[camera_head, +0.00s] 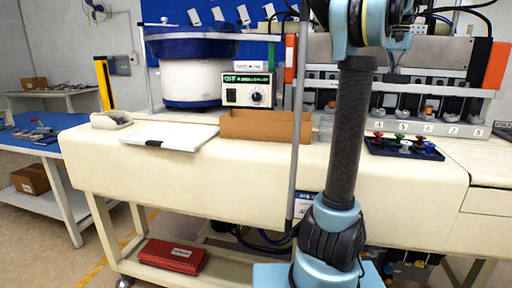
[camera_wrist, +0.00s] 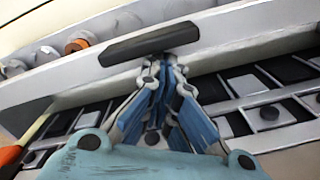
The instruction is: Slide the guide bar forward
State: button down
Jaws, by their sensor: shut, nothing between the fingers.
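In the wrist view, a pale grey bar (camera_wrist: 245,30), which looks like the guide bar, runs slantwise across the upper part of the picture. A long black handle (camera_wrist: 135,46) sits on its face. My gripper (camera_wrist: 165,64) has its blue fingers drawn together with nothing between them. The fingertips are right at the lower edge of the handle; I cannot tell whether they touch it.
Behind the bar lies an orange part (camera_wrist: 76,46). Below it are dark slots with grey blocks (camera_wrist: 248,84). In the head view, a bowl feeder (camera_head: 195,80), a control box (camera_head: 248,90), a cardboard tray (camera_head: 262,126) and coloured knobs (camera_head: 403,143) stand on the cream bench (camera_head: 180,180).

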notch_tip(320, 180, up, 8)
jog(key=shift+r, duration=0.2)
dwell(0.6)
jog(key=shift+s, duration=0.15)
